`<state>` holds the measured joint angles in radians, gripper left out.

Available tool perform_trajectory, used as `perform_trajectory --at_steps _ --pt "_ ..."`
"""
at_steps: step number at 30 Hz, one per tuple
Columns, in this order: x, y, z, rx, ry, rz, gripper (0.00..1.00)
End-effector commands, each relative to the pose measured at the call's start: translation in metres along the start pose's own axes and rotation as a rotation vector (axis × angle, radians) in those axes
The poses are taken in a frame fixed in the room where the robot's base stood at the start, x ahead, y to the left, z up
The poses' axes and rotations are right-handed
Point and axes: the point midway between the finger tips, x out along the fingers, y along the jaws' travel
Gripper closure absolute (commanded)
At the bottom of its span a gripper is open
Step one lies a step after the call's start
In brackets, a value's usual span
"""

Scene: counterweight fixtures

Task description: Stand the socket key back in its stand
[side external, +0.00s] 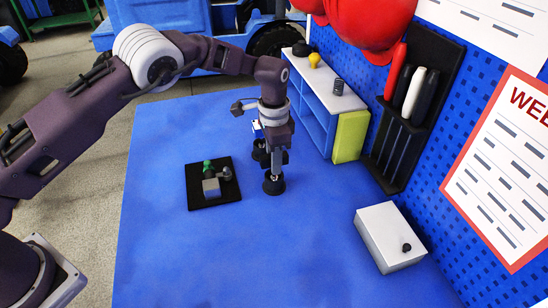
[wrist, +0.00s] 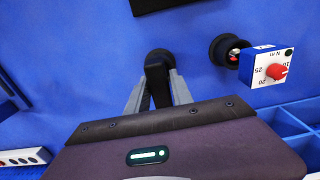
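My gripper (wrist: 158,85) points down, its two grey fingers on either side of a dark upright piece (wrist: 158,92), which I take to be the socket key. The fingers look closed against it. In the side view my gripper (side external: 276,166) is right above a round black stand (side external: 273,187). A small bright bit shows at the stand's top. The key's lower end is at the stand's opening or hidden by it; I cannot tell how deep it sits. The key is mostly hidden by the fingers.
Close by is a second round black holder (wrist: 228,52) beside a white-faced box with a red dial (wrist: 268,68). A black plate (side external: 200,198) with a grey block and green knob lies left. A white box (side external: 385,233) stands right, shelves behind. The front mat is clear.

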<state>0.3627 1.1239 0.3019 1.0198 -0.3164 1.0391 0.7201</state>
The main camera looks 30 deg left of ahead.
Motion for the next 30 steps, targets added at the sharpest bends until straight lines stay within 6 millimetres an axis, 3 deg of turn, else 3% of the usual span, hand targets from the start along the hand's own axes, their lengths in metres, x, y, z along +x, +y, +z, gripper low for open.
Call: perform_trajectory --at_steps 2,13,24,30 --pt "0.000 0.000 0.000 0.000 0.000 0.000 0.57" --pt "-0.009 0.000 -0.001 0.001 0.001 -0.002 0.57" --pt "-0.105 0.000 -0.001 0.001 0.004 -0.003 0.57" --pt "-0.131 0.000 0.000 0.001 0.001 -0.001 0.57"
